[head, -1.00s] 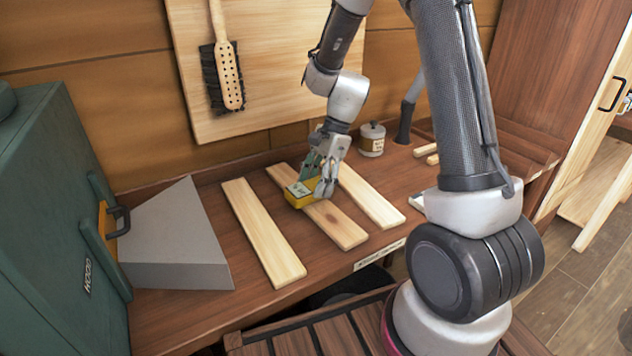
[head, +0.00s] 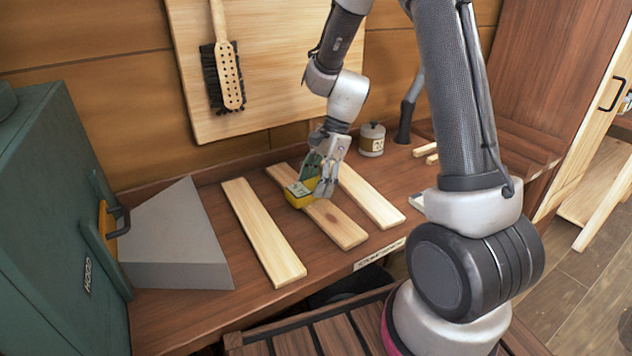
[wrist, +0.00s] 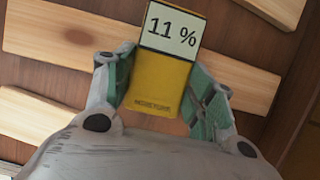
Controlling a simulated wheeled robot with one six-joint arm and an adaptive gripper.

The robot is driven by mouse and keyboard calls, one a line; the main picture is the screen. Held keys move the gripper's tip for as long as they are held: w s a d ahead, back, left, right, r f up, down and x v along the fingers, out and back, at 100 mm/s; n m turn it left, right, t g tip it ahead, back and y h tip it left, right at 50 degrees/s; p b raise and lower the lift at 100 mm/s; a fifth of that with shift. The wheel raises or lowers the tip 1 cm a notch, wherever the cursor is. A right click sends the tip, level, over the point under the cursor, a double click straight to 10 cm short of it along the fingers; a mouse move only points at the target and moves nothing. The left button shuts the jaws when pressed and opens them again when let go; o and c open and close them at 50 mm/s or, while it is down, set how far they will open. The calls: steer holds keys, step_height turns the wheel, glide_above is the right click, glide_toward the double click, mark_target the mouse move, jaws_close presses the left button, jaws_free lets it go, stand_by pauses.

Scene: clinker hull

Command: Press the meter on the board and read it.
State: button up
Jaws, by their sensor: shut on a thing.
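The yellow meter (head: 300,194) is at the middle one of three pale boards (head: 339,226) on the bench. In the wrist view the meter (wrist: 160,85) shows a white display reading "11 %", with small lettering at its lower end that is hard to make out. My gripper (head: 318,182) is shut on the meter, with a green-padded finger on each side of it. The middle board also shows in the wrist view (wrist: 75,38). The meter's underside is hidden, and I cannot tell for certain whether it touches the board.
A left board (head: 262,232) and a right board (head: 372,197) flank the middle one. A grey wedge-shaped block (head: 175,245) and a green cabinet (head: 50,200) stand at left. A small jar (head: 371,140) stands behind. A brush (head: 226,75) hangs on the back panel.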

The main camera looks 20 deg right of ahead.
step_height(320, 180, up, 7)
steer(key=shift+r, duration=0.5)
stand_by(0.3)
stand_by(0.8)
